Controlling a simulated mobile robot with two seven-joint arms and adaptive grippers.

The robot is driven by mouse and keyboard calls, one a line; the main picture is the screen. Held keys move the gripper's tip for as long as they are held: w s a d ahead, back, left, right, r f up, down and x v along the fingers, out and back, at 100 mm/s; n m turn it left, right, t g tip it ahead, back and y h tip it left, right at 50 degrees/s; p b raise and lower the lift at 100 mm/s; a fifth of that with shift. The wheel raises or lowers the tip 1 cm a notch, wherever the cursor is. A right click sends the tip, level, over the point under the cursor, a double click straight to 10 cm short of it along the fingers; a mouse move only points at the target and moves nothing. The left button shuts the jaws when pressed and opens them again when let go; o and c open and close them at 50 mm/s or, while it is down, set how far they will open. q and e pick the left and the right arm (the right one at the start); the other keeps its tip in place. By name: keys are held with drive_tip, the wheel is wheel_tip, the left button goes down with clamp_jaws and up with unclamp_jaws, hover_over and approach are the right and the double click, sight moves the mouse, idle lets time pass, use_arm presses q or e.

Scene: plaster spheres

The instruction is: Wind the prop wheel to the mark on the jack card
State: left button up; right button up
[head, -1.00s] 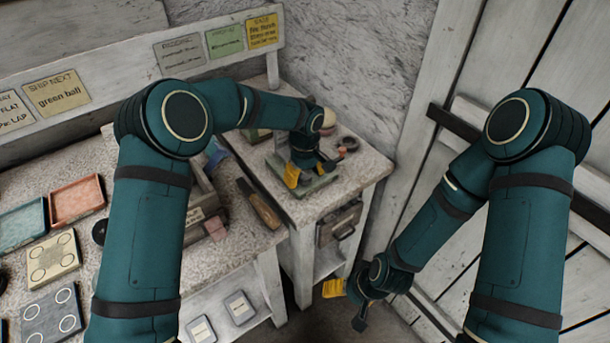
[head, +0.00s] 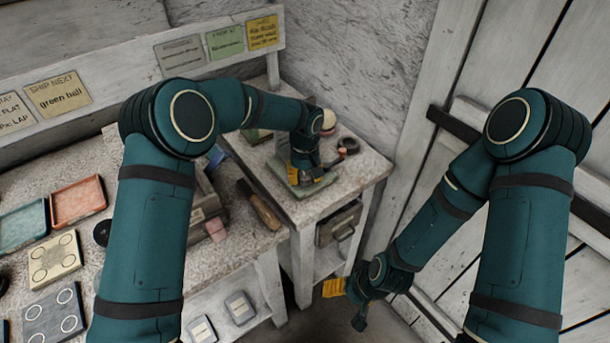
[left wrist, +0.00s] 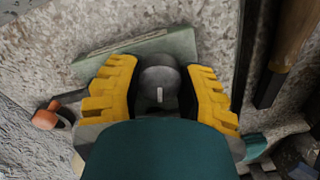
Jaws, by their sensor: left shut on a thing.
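The prop wheel (left wrist: 158,78) is a round grey knob with a pale line on its top, seen from above in the left wrist view. It stands over a grey-green base plate (left wrist: 140,52), which also shows in the head view (head: 300,190). My left gripper (left wrist: 162,92) is shut on the wheel, a yellow finger on either side; in the head view the gripper (head: 312,177) hides the wheel. A yellow card (head: 263,33) on the back board has small writing; I cannot tell whether it is the jack card. My right gripper (head: 345,305) hangs open and empty beside the bench.
A dark ring (head: 348,145) and an orange-ended piece lie just right of the base plate. A wooden-handled tool (head: 260,204) lies to its left. Red (head: 78,201) and teal trays are farther left. A plank door (head: 540,60) stands at the right.

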sight(305, 175)
use_arm(q)
drive_tip(key=shift+s+m, duration=0.1)
drive_tip(key=shift+m, duration=1.6)
drive_tip(key=o, duration=1.2)
wheel_tip(305, 175, up, 12)
